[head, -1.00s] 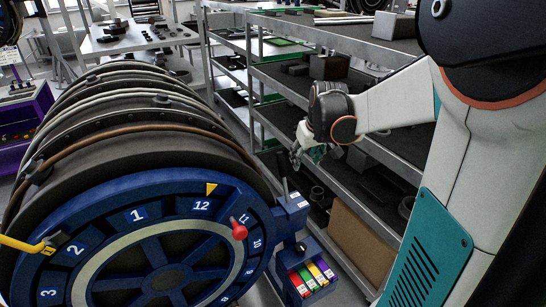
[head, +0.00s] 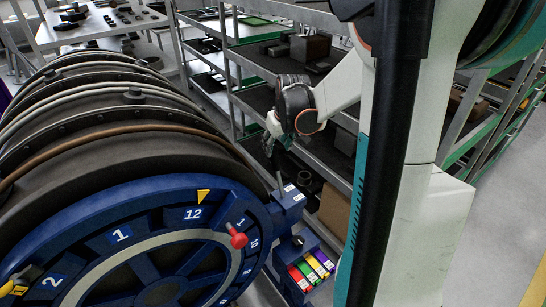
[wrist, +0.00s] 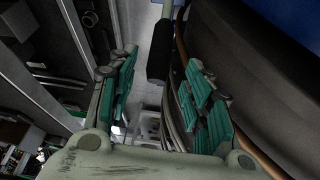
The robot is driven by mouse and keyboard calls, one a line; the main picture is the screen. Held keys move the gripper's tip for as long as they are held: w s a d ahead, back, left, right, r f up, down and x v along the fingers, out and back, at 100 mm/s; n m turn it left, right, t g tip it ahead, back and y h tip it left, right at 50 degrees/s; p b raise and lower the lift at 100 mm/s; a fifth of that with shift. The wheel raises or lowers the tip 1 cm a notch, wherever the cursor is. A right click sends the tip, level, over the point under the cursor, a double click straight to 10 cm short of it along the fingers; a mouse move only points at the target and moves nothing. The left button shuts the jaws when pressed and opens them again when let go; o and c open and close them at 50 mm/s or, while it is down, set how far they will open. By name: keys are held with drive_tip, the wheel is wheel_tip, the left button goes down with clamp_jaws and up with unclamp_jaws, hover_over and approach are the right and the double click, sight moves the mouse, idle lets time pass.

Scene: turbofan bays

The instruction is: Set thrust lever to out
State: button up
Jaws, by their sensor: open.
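The thrust lever appears to be the thin dark lever (head: 279,182) standing up from a blue box (head: 288,203) on the right side of the blue engine ring. In the wrist view its black cylindrical grip (wrist: 160,52) on a grey rod shows between the green-padded fingers. My gripper (head: 275,150) is just above and behind the lever in the head view, partly hidden by my wrist. In the wrist view my gripper (wrist: 162,72) is open, with a gap on both sides of the black grip. I cannot tell how deep the grip is between the fingers.
The ring carries a red knob (head: 238,239), a yellow pointer (head: 204,196) and a yellow handle (head: 12,289). A blue bin with coloured blocks (head: 311,270) hangs below the box. The large dark engine body (head: 110,150) is left, metal shelving (head: 260,70) behind. Grey floor lies right.

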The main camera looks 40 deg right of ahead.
sight(275, 152)
drive_tip(key=x, duration=0.7)
drive_tip(key=shift+f+b, duration=0.35)
drive_tip(key=shift+b, duration=0.05)
drive_tip(key=shift+c, duration=0.6)
clamp_jaws()
